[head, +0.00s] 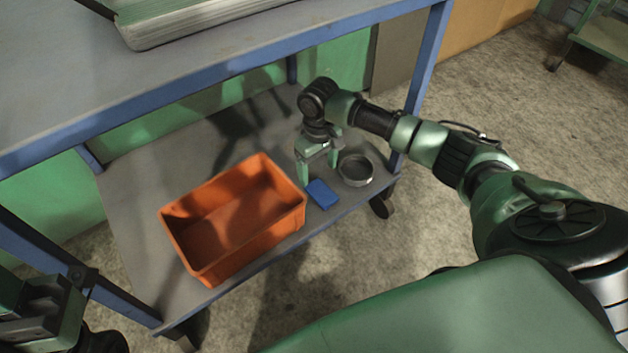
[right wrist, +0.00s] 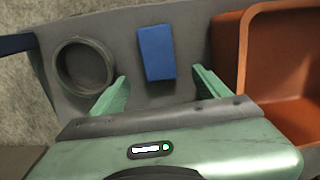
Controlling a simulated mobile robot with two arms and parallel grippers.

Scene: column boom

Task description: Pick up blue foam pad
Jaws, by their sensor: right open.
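The blue foam pad (head: 321,194) lies flat on the lower shelf, between the orange bin and a round grey dish. My right gripper (head: 318,170) is open and empty, just above and behind the pad in the head view. In the right wrist view the pad (right wrist: 156,52) shows ahead of and between the two green fingers (right wrist: 160,88), apart from both. Dark parts of my left arm (head: 45,310) show at the lower left of the head view; its fingers cannot be made out.
The orange bin (head: 300,215) stands left of the pad, and its wall (right wrist: 243,50) is close to one finger. The round grey dish (head: 356,171) sits to the right. The blue-edged upper tabletop (head: 200,65) overhangs the shelf (head: 140,215). A blue post (head: 425,80) stands behind my right arm.

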